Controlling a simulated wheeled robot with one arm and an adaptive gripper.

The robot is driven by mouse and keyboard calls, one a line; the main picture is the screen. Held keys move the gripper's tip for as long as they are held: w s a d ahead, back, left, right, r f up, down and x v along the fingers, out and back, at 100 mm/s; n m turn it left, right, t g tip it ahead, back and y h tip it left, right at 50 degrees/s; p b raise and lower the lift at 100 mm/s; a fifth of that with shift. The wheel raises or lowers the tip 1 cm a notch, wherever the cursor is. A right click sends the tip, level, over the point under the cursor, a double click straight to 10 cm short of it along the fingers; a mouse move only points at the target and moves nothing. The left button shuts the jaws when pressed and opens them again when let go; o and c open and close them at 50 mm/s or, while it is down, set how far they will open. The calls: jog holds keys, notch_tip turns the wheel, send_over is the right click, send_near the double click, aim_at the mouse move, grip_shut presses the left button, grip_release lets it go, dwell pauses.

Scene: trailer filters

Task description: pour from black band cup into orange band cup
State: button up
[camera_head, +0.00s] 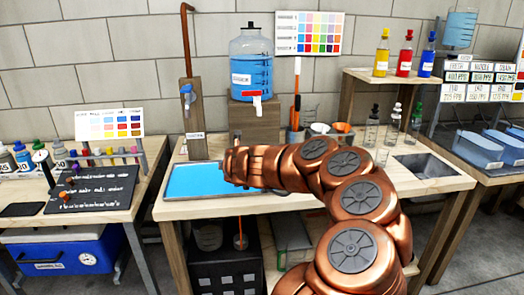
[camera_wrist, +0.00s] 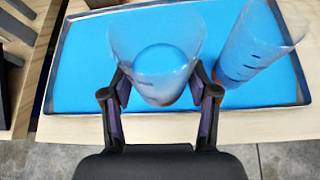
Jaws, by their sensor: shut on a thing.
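In the wrist view my gripper (camera_wrist: 163,100) is shut on a clear, frosted cup (camera_wrist: 125,45), one finger on each side. A rounded blue patch shows inside it; I cannot tell whether this is liquid or the blue tray seen through it. Its band colour does not show clearly, so I cannot confirm it is the black band cup. A second clear cup (camera_wrist: 262,45) with dark marks and a reddish-orange patch low down stands to the right, apart from the held cup; it looks like the orange band cup. In the head view my arm hides both cups.
Both cups are over a blue tray (camera_head: 195,180) with a dark rim on the wooden bench.

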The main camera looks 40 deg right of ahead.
jog(key=shift+s+d+r+m+y+p, duration=0.25)
jog(key=shift+r+m+y+p, duration=0.3)
jog(key=shift+p, duration=0.6)
jog(key=d+y+p, duration=0.1)
jog(key=p, duration=0.1)
jog(key=r+m+p, duration=0.1)
jog(key=p, duration=0.2)
jog(key=shift+s+d+r+t+y, duration=0.15)
jog(key=shift+s+d+t+y, duration=0.05)
jog(key=shift+d+t+y, duration=0.2)
jog(key=r+m+p, duration=0.1)
jog(key=p, duration=0.1)
jog(key=d+r+y+p, duration=0.1)
jog(key=p, duration=0.2)
jog(key=shift+s+r+m+t, duration=0.15)
jog(key=shift+r+m+t, duration=0.15)
jog(key=shift+m, duration=0.05)
jog(key=shift+a+y, duration=0.1)
jog(key=shift+y, duration=0.15)
jog(key=shift+f+m, duration=0.3)
jog(key=shift+f, duration=0.3)
jog(key=shift+r+m+t+y+p, duration=0.7)
jog(key=shift+r+m+y+p, duration=0.3)
jog(key=shift+y+p, duration=0.25)
dwell(3.0)
